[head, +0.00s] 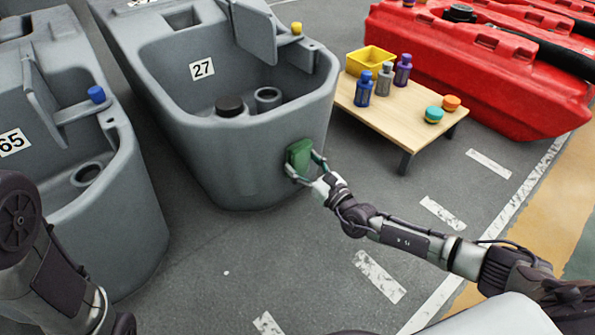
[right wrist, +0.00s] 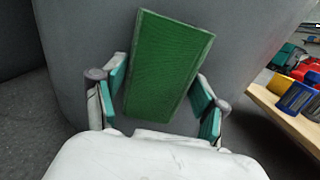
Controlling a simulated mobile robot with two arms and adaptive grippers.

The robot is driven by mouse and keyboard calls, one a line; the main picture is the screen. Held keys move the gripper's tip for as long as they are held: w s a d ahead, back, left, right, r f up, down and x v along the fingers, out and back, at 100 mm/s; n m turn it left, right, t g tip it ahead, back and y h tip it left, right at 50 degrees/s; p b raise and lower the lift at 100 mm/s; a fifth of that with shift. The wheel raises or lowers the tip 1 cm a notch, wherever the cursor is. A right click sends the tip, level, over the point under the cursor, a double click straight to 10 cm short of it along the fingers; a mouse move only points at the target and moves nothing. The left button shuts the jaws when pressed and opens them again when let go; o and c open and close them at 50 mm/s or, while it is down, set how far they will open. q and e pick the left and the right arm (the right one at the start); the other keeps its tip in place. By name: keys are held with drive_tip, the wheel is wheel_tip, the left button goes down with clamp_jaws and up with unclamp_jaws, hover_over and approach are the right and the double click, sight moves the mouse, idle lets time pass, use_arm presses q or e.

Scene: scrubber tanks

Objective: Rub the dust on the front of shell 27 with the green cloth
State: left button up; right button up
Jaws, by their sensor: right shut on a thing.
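Shell 27 (head: 235,150) is a grey tank with a "27" label, standing at the middle of the head view. The green cloth (head: 299,156) is a flat green pad at the right part of its front. My right gripper (head: 306,168) is shut on the green cloth, which lies against or very close to the shell wall. In the right wrist view the cloth (right wrist: 168,65) stands between the fingers in front of the grey wall. I cannot make out dust on the front; the cloth covers part of it. My left gripper is not in view, only my left arm at lower left.
Shell 65 (head: 85,215), grey with a blue cap, stands at the left. A low wooden table (head: 395,118) to the right bears a yellow bin (head: 370,61), several bottles and two round pieces. Red shells (head: 480,70) are behind it. Floor in front is clear.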

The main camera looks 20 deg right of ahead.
drive_tip(key=shift+w+d, duration=0.2)
drive_tip(key=shift+d, duration=0.25)
drive_tip(key=shift+w+d, duration=0.25)
drive_tip(key=shift+d, duration=0.4)
drive_tip(key=shift+w+d, duration=0.2)
drive_tip(key=shift+d, duration=0.4)
drive_tip(key=shift+w+d, duration=0.25)
drive_tip(key=shift+d, duration=0.4)
drive_tip(key=shift+s+a+r+p, duration=0.15)
drive_tip(key=shift+s+a+p, duration=0.15)
drive_tip(key=shift+a+p, duration=0.4)
drive_tip(key=shift+s+a, duration=0.2)
drive_tip(key=shift+a, duration=0.3)
drive_tip(key=shift+s+a, duration=0.15)
drive_tip(key=shift+a, duration=0.3)
drive_tip(key=shift+s+a+p, duration=0.35)
drive_tip(key=shift+a, duration=0.7)
drive_tip(key=shift+s+a+p, duration=0.4)
drive_tip(key=shift+a, duration=0.65)
drive_tip(key=shift+s+a+p, duration=0.35)
drive_tip(key=shift+a, duration=0.7)
drive_tip(key=shift+f, duration=0.2)
approach(279, 165)
drive_tip(key=shift+w+a, duration=0.1)
drive_tip(key=shift+w, duration=0.2)
